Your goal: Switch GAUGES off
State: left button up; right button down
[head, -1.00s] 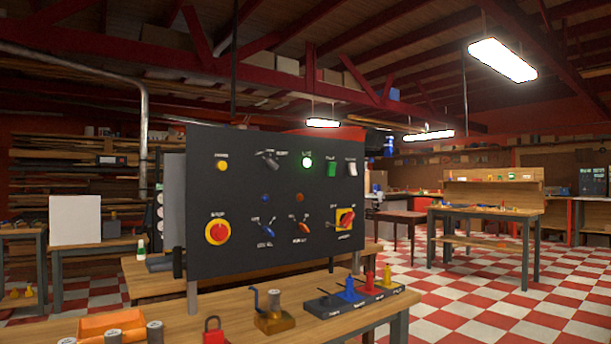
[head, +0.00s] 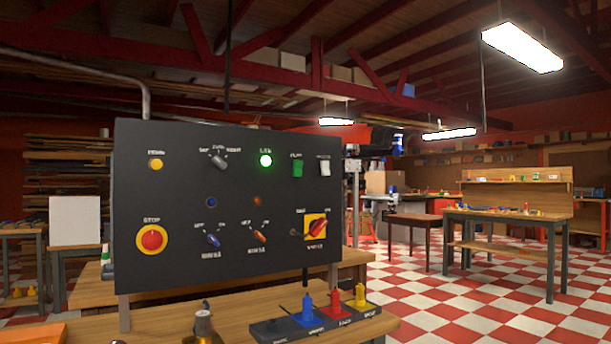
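A dark control panel (head: 170,195) stands upright on a workbench left of centre in the head view. It carries a blue-handled switch (head: 213,240), an orange-handled switch (head: 260,237) and a red handle on a yellow plate (head: 316,227). A red STOP button (head: 152,240) is at lower left. The small labels are too blurred to tell which control is GAUGES. Neither gripper is in view.
The near workbench (head: 232,307) holds a dark tray (head: 275,330) with blue, red and yellow pieces in front of the panel. A wooden table (head: 500,220) stands further back on the right. Open checkered floor (head: 450,310) lies to the right of the bench.

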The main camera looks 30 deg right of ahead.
aim_at(325, 164)
jog(key=l+u, duration=0.1)
jog(key=l, duration=0.6)
jog(key=l+u, duration=0.1)
jog(key=l, duration=0.65)
jog(key=k+l, duration=0.15)
jog(key=l, duration=0.55)
jog(key=l+u, duration=0.15)
jog(key=l, duration=0.55)
